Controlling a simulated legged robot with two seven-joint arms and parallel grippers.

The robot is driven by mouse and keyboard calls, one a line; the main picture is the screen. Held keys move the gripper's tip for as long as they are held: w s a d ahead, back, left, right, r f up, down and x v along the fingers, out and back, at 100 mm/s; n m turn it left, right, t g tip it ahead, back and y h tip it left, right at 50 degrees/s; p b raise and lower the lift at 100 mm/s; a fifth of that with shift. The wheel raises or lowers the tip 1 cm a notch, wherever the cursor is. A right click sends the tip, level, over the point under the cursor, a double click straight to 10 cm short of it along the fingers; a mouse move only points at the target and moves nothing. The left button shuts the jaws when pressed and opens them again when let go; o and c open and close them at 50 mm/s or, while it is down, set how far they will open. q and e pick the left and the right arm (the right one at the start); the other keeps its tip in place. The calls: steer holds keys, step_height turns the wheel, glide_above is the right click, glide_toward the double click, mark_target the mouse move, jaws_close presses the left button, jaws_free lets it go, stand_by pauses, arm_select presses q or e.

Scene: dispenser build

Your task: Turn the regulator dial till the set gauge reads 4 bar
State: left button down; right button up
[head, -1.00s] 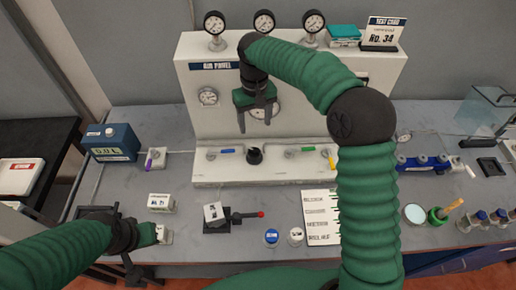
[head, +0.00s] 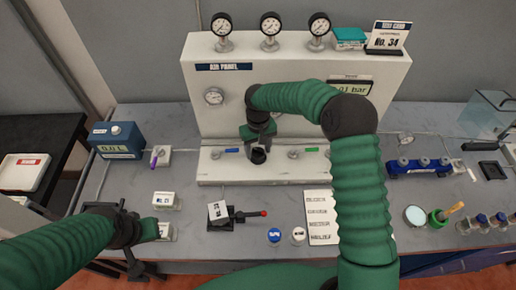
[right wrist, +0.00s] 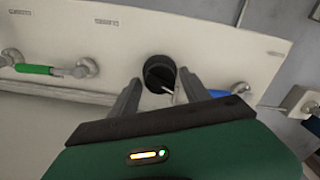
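The black regulator dial (head: 258,157) sits on the ledge of the air panel (head: 225,88). It also shows in the right wrist view (right wrist: 158,72), with a pale pointer mark. My right gripper (head: 259,148) is above the dial. In the right wrist view its two fingers (right wrist: 160,88) are apart, one on each side of the dial, with visible gaps. A display reading in bar (head: 352,89) is partly covered. My left gripper (head: 152,230) is beside a small white block (head: 166,231); its fingers are unclear.
Blue (head: 231,150) and green (head: 311,150) valve handles flank the dial. Three gauges (head: 270,27) stand on top of the panel.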

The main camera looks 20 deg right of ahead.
steer(key=c, duration=1.1)
steer(key=shift+m, duration=0.3)
steer(key=m, duration=0.2)
steer(key=shift+m, duration=0.3)
steer(key=m, duration=0.2)
steer(key=shift+m+b, duration=0.3)
steer(key=shift+m, duration=0.1)
steer(key=m, duration=0.3)
steer(key=shift+m, duration=0.3)
steer(key=shift+m+p, duration=0.3)
steer(key=shift+m, duration=1.4)
jaws_close()
